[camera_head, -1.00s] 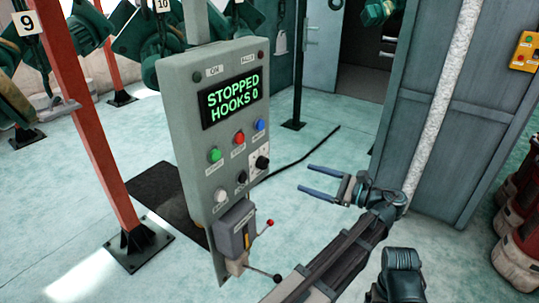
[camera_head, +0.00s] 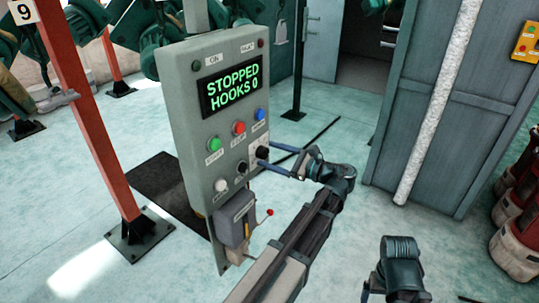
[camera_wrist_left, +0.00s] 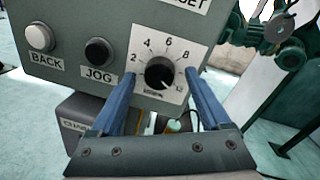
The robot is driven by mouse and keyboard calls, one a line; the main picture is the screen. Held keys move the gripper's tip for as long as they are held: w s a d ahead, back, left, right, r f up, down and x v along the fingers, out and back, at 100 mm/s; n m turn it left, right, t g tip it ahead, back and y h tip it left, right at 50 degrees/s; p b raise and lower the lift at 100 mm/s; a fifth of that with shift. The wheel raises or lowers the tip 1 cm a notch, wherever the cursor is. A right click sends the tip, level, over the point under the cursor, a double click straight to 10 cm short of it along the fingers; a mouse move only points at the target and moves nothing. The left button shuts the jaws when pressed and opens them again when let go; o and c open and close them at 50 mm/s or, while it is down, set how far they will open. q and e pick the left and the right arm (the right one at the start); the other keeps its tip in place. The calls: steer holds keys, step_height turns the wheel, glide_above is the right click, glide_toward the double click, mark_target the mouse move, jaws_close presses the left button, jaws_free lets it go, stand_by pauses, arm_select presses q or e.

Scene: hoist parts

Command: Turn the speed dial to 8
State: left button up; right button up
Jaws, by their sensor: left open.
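The speed dial (camera_wrist_left: 160,72) is a black round knob on a white plate with numbers 2 to 12, on the grey control panel (camera_head: 205,140). Its pointer seems to face lower right, near 12. My left gripper (camera_head: 272,158) is at the panel's right edge by the dial, which also shows in the head view (camera_head: 262,152). In the left wrist view the blue fingers of my left gripper (camera_wrist_left: 163,78) are open, one at each side of the knob, and look apart from it. I cannot tell how deep the fingertips reach.
The display (camera_head: 232,87) reads STOPPED, HOOKS 0. The JOG button (camera_wrist_left: 98,51) and BACK button (camera_wrist_left: 40,38) lie left of the dial. A red-tipped lever (camera_head: 269,212) sticks out below. A red post (camera_head: 90,120) stands left; a grey cabinet (camera_head: 440,120) stands right.

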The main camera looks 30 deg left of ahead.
arm_select(q)
steer(key=shift+a, duration=0.5)
jaws_close()
